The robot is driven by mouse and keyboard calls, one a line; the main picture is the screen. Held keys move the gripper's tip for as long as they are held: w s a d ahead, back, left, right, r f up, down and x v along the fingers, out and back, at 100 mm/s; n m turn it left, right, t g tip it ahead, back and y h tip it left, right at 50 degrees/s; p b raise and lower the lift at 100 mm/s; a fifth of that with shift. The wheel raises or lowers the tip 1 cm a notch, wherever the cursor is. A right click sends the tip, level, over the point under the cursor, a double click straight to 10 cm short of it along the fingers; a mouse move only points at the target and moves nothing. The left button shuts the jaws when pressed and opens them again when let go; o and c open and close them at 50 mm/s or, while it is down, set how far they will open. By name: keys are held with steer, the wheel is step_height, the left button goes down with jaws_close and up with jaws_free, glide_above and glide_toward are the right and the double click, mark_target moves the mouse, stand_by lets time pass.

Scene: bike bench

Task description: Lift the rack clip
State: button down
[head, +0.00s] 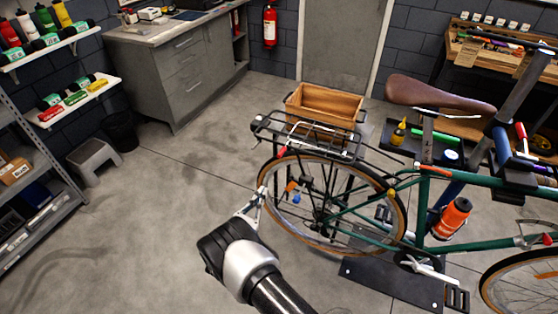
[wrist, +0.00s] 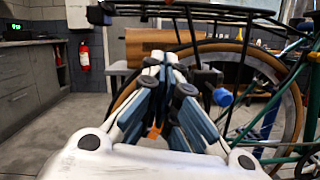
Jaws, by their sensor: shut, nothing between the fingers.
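The black rear rack (head: 268,130) sits over the bike's back wheel, and its underside and rails cross the top of the wrist view (wrist: 225,10). A pale metal bar, likely the rack clip (head: 318,140), lies along the rack's top, down rather than raised. I cannot make out its end clearly. It cannot be told apart in the wrist view. My gripper (head: 261,194) is shut and empty, left of the back wheel and below the rack. In the wrist view its fingertips (wrist: 165,62) meet just under the rack's level. Whether they touch the wheel is unclear.
A wooden crate (head: 325,105) stands behind the rack. The back wheel (head: 396,226) and a blue knob (wrist: 222,97) are close to my fingers. The green bike stands over a black base plate (head: 385,282). A grey step stool (head: 95,156) is far left.

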steer(key=shift+s, duration=0.1)
steer(key=w+d+r, duration=0.4)
steer(key=w+r, duration=0.2)
steer(key=w, duration=0.2)
steer(key=shift+w+d+r+b, duration=0.15)
steer(key=shift+w+d+b, duration=0.15)
steer(key=shift+w+b, duration=0.1)
stand_by(0.4)
